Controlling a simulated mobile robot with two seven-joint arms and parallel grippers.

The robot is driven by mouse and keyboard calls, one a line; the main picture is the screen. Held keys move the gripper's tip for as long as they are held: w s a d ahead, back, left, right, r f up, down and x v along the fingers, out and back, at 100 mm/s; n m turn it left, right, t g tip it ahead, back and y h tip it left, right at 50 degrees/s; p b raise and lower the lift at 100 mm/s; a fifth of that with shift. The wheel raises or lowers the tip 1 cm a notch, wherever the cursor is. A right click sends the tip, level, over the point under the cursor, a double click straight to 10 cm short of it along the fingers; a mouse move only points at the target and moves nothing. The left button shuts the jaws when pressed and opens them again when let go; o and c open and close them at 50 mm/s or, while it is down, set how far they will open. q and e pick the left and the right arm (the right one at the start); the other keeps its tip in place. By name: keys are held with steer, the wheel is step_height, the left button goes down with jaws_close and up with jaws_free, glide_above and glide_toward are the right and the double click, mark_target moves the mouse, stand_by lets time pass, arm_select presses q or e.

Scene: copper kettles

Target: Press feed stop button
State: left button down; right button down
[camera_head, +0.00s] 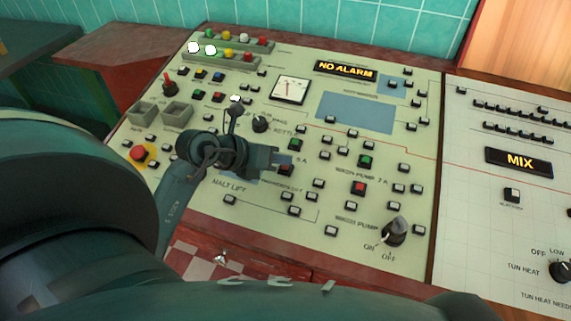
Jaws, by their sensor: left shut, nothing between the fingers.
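The cream control panel (265,215) fills the middle of the head view, with several small buttons. No feed stop label is readable, so I cannot tell which button it is. My left gripper (284,160) is shut and empty over the panel. Its tips are close to a red button (284,170) and just below a green button (295,144). I cannot tell whether they touch the panel. The gripper and wrist hide part of the panel. Another red button (358,187) sits to the right, below a green one (365,161). My right gripper is not in view.
A red emergency knob (138,153) on yellow is at the panel's left. A black rotary switch (395,231) stands out at the lower right. A lit NO ALARM display (346,70) is at the top. A second panel (470,200) with a MIX display (519,162) adjoins right.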

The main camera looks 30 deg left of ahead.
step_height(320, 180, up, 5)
steer(key=p, duration=0.4)
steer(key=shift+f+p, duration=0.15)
steer(key=shift+p, duration=0.25)
stand_by(0.4)
